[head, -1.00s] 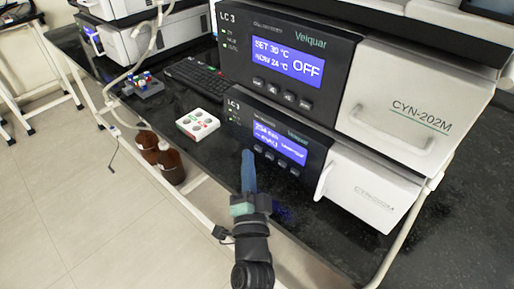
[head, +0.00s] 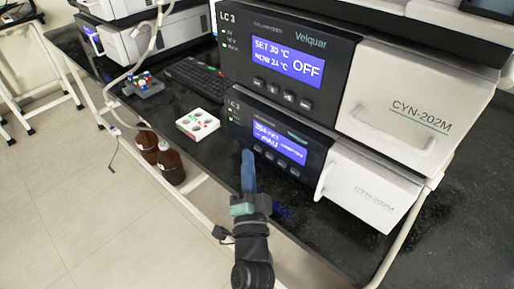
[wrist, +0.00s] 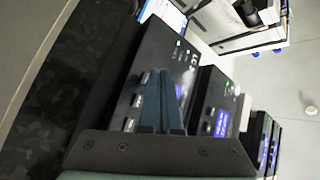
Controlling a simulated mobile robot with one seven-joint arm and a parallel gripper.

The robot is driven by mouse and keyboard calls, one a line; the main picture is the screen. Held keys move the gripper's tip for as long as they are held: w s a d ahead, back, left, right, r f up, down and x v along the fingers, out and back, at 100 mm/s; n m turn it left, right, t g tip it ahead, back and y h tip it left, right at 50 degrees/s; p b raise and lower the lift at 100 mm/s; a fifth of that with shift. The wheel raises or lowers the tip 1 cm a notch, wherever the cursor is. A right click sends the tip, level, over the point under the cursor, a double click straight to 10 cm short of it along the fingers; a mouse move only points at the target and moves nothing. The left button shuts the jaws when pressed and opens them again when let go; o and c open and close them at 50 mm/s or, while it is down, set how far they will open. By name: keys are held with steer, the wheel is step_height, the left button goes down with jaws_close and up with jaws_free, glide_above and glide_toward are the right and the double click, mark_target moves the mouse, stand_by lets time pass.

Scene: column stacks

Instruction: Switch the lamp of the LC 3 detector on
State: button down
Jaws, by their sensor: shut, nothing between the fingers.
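The LC 3 detector is the lower dark-fronted unit (head: 282,127) in the head view, with a lit blue display (head: 279,143) and a row of small buttons (head: 269,157) below it. The display's small text is hard to read; its lower line seems to include mAU. My gripper (head: 248,153) is shut and empty, its blue fingers pointing up at the left end of that button row. I cannot tell whether the tips touch the panel. In the wrist view the blue fingers (wrist: 162,80) lie across a dark front panel and hide part of it.
Above the detector sits another LC 3 unit (head: 290,55) showing SET 30 °C and OFF, with its own button row. A white tray with round wells (head: 198,124) and a keyboard (head: 197,77) lie to the left. Brown bottles (head: 171,166) stand below the bench edge.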

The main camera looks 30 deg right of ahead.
steer(key=shift+d, duration=0.1)
steer(key=shift+w+d+b, duration=0.15)
steer(key=shift+d+b, duration=0.15)
steer(key=shift+b, duration=0.1)
steer(key=shift+w+d+b, duration=0.1)
steer(key=shift+d+b, duration=0.4)
stand_by(0.9)
steer(key=shift+s+a+f+p, duration=0.15)
steer(key=shift+s+a+p, duration=0.15)
steer(key=shift+a+p, duration=0.5)
steer(key=shift+a, duration=0.1)
